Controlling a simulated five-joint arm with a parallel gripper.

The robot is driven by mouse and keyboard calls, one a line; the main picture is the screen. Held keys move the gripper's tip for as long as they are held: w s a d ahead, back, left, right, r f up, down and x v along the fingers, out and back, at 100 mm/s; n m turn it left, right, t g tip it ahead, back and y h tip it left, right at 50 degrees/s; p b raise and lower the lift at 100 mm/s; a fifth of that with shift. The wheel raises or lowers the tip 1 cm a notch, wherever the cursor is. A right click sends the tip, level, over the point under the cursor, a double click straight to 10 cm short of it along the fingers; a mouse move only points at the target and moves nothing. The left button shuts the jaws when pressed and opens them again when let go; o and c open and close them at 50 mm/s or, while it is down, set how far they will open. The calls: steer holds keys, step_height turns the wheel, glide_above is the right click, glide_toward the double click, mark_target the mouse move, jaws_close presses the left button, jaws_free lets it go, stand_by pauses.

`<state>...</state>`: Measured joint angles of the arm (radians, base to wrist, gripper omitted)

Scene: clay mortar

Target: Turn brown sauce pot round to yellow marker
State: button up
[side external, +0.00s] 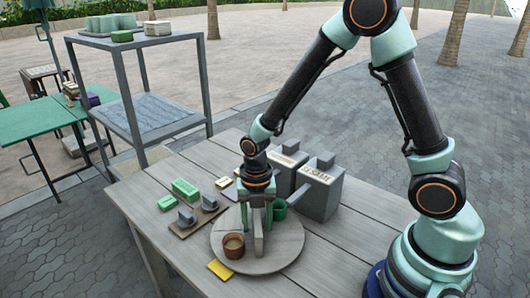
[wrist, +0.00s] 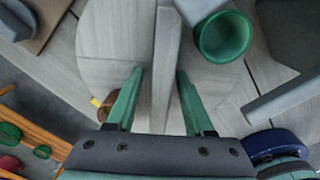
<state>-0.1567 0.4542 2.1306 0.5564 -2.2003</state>
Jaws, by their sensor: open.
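The round grey turntable (side external: 284,252) lies on the plank table, with an upright grey bar (wrist: 163,60) across its middle. The brown sauce pot (side external: 233,247) stands on the disc's near-left part, close to the rim. The yellow marker (side external: 220,269) lies on the table just outside the rim, close beside that pot. A green pot (wrist: 223,38) stands on the disc across the bar, also seen in the side view (side external: 279,209). My gripper (wrist: 160,72) is open, pointing down, with one finger on each side of the bar. Contact with the bar cannot be told.
A brown board (side external: 198,216) with grey pieces and a green block (side external: 185,189) lie to the left. The table's front right is clear.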

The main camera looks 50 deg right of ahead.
mark_target(257, 213)
step_height(257, 213, up, 12)
steer(key=shift+f, duration=0.15)
stand_by(0.3)
steer(key=shift+r+m, duration=0.25)
steer(key=shift+m, duration=0.05)
steer(key=s+d+r+m+t, duration=0.2)
steer(key=r+m, duration=0.3)
steer(key=m, duration=0.8)
steer(key=s+d+r+m+t, duration=0.3)
steer(key=s+r+m, duration=0.1)
steer(key=m, duration=0.9)
steer(key=shift+s+d+r+t, duration=0.25)
steer(key=shift+r+t, duration=0.05)
steer(key=shift+r, duration=0.25)
